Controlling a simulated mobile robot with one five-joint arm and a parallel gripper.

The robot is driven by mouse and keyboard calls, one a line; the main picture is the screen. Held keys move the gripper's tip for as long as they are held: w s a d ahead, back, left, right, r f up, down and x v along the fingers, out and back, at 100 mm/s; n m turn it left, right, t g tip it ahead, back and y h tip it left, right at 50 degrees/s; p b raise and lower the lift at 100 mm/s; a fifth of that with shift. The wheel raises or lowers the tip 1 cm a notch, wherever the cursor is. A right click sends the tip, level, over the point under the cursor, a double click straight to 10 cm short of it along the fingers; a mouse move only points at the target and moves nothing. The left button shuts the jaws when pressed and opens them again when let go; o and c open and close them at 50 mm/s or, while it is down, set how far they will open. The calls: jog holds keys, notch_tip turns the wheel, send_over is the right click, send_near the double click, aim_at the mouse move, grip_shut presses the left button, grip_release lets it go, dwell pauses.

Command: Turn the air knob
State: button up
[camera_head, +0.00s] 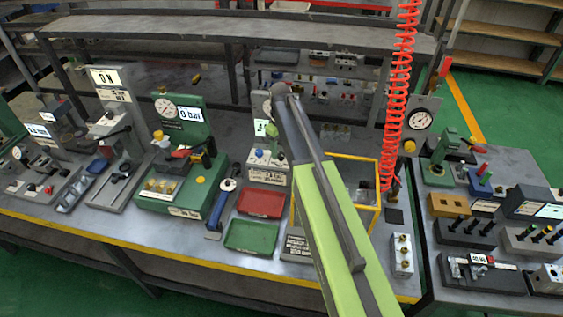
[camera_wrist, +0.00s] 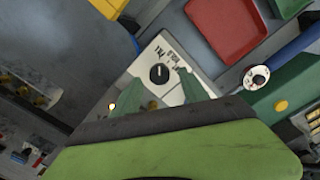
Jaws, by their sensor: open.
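A round black knob (camera_wrist: 159,73) with a light pointer mark sits on a white panel (camera_wrist: 145,62) with black lettering around it in the wrist view. The lettering is too small to read fully, so I cannot confirm that it says air. My gripper (camera_wrist: 158,94) has two green fingers, spread apart, just below the knob in the picture; I cannot tell whether they touch the panel. The knob shows between and beyond the fingertips, not gripped. In the head view the labelled white block (camera_head: 266,176) stands behind the red tray; my arm hides the gripper there.
The red tray (camera_head: 261,204) and green tray (camera_head: 252,238) lie in front of the block. A blue-handled tool (camera_head: 219,207) and a green gauge unit (camera_head: 184,190) stand left. A yellow frame (camera_head: 372,160) and red coiled hose (camera_head: 400,80) are on the right.

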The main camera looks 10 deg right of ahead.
jog(key=shift+f+b, duration=0.3)
jog(key=shift+f, duration=0.55)
jog(key=shift+r, duration=0.1)
grip_shut()
